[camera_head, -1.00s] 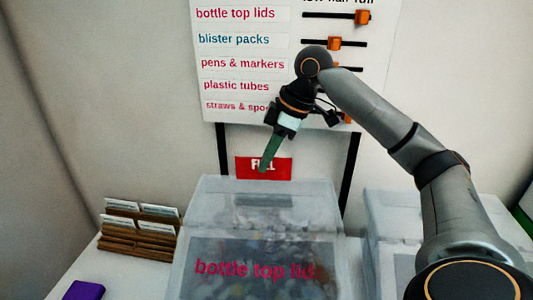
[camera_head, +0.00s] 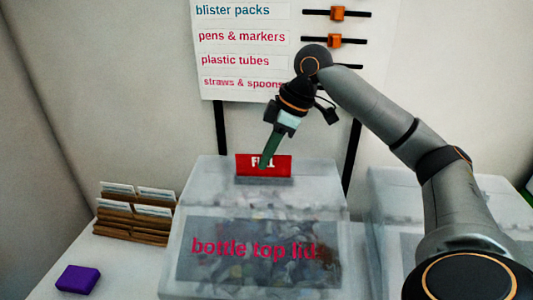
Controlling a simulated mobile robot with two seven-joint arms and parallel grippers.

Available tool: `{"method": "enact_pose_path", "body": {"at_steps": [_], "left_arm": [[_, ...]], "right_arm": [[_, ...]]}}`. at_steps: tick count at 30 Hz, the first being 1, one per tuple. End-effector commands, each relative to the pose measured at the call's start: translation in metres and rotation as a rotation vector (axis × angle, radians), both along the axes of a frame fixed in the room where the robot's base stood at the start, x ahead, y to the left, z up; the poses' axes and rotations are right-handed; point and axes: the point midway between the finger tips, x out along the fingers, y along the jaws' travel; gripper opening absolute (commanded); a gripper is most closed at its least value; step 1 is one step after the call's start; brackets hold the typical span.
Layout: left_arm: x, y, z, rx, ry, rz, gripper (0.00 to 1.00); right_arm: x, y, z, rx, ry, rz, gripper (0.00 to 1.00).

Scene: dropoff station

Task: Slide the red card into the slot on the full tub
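The red card (camera_head: 279,165), with white lettering, stands upright over the lid of the full tub (camera_head: 190,215), which is labelled "bottle top lids". Its lower edge meets the grey slot piece (camera_head: 265,181) on the lid; I cannot tell how deep it sits. My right gripper (camera_head: 265,163) comes down from above, its greenish fingers shut on the card and covering part of its lettering. My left gripper is not in view.
A wooden card rack (camera_head: 132,225) with white cards stands left of the tub. A purple block (camera_head: 78,279) lies at the front left. Another clear tub (camera_head: 400,185) is at right, partly behind my arm. A sign board (camera_head: 240,50) with orange sliders stands behind.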

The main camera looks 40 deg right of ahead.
Motion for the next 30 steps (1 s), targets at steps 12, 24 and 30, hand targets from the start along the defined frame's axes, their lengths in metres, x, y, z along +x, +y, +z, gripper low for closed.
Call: {"method": "enact_pose_path", "body": {"at_steps": [12,24,30], "left_arm": [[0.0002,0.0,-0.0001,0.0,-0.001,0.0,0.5],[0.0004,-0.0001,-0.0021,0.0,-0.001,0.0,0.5],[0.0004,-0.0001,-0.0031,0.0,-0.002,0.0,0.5]], "right_arm": [[0.0,-0.0002,-0.0007,0.0,0.0,0.0,0.0],[-0.0002,-0.0003,-0.0057,-0.001,0.001,0.0,0.0],[-0.0001,-0.0003,-0.0079,-0.001,-0.001,0.0,0.0]]}}
